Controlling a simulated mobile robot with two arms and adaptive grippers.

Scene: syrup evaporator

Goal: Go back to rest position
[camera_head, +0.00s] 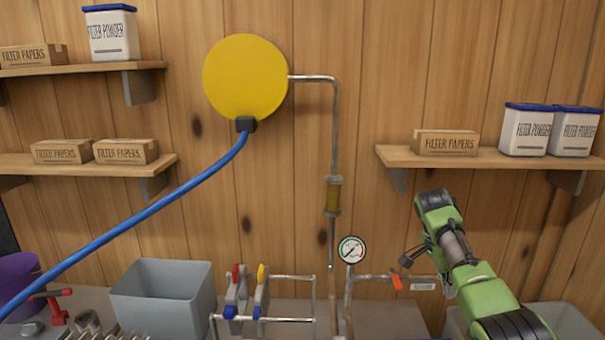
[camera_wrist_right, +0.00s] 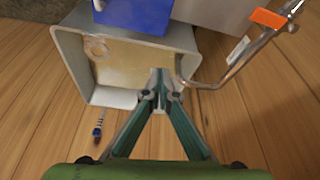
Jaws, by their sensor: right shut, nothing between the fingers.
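My right arm comes in from the lower right in the head view. Its green links bend over, and the small dark right gripper (camera_head: 408,258) hangs in front of the wall, near the pipe with the orange valve handle (camera_head: 397,283). In the right wrist view the right gripper (camera_wrist_right: 160,80) has its fingertips together with nothing between them. Beyond the fingertips in that view is an open pale bin (camera_wrist_right: 70,60) with a tan inside. My left gripper is not in view.
A pressure gauge (camera_head: 351,249) and metal pipes stand left of the right gripper. A shelf (camera_head: 480,157) with boxes and tubs is behind the arm. A grey bin (camera_head: 165,300) and clamped filter press plates (camera_head: 247,295) stand left. A blue hose (camera_head: 130,230) crosses the left side.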

